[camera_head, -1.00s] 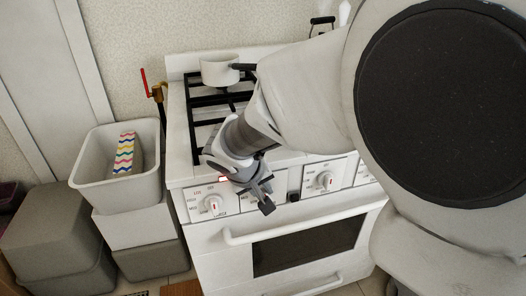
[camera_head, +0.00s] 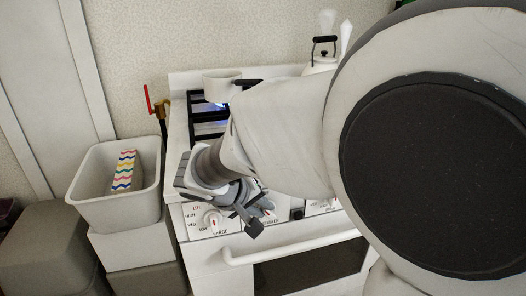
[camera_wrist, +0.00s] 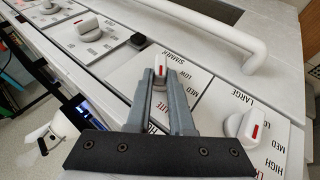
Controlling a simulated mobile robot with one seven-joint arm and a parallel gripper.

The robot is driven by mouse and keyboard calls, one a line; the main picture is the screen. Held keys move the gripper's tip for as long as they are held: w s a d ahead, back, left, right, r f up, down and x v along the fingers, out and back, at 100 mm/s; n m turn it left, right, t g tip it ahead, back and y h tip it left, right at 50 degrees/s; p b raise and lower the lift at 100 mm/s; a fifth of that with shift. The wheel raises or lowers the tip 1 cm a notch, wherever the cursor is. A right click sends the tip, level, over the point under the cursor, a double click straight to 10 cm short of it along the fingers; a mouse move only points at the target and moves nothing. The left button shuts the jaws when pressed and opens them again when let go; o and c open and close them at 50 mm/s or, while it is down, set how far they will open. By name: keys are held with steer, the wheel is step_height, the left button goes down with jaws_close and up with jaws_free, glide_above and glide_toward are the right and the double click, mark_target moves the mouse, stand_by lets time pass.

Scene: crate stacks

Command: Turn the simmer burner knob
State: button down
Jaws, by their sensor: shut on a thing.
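The simmer burner knob (camera_wrist: 161,61) is white with a red mark and sits on the panel labelled SIMMER. My gripper (camera_wrist: 160,72) is shut on it, with one grey finger on each side. In the head view my gripper (camera_head: 262,216) reaches down to the front panel of the white stove (camera_head: 215,255), and the gripped knob is mostly hidden there. The knob marked LARGE (camera_head: 213,220) is just left of the gripper; it also shows at the right in the wrist view (camera_wrist: 242,123). Blue flames (camera_head: 210,126) burn at the left burners.
A white pot (camera_head: 220,86) stands on the left grate, and a kettle (camera_head: 322,62) stands further right. The oven handle (camera_head: 290,248) juts out below the knobs. At left, a grey crate (camera_head: 95,213) holding a patterned box (camera_head: 124,170) sits on stacked crates.

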steer(key=c, duration=0.8)
jaws_free()
steer(key=p+v, duration=0.5)
steer(key=v, duration=1.2)
steer(key=shift+r, duration=0.2)
steer(key=shift+a, duration=0.15)
